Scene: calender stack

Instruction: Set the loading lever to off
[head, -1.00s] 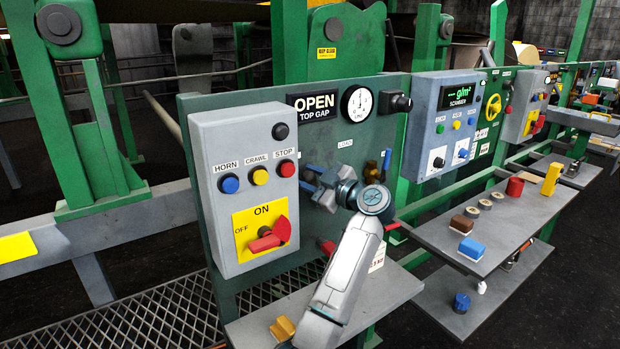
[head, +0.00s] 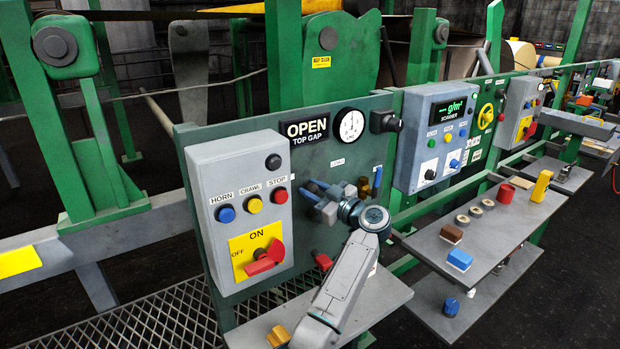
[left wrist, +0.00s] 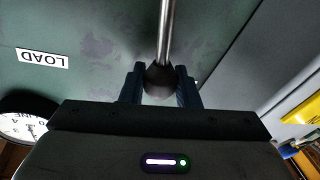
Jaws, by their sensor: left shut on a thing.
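The loading lever is a metal rod (left wrist: 166,35) with a dark round knob (left wrist: 160,81) in the left wrist view. The rod runs from the knob to the top of that picture. My left gripper (left wrist: 160,88) is shut on the knob, one blue finger on each side. In the head view my left gripper (head: 314,192) is at the green panel, under the LOAD label (head: 337,162), and hides most of the lever. The LOAD label (left wrist: 43,58) appears upside down in the left wrist view. No off mark for this lever can be read. My right gripper is not in view.
A grey switch box (head: 240,170) with a red rotary handle (head: 265,260) stands left of my gripper. A dial gauge (head: 352,125) and dark knob (head: 385,122) are above. A scanner box (head: 432,145) and shelf with loose items (head: 480,245) are to the right.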

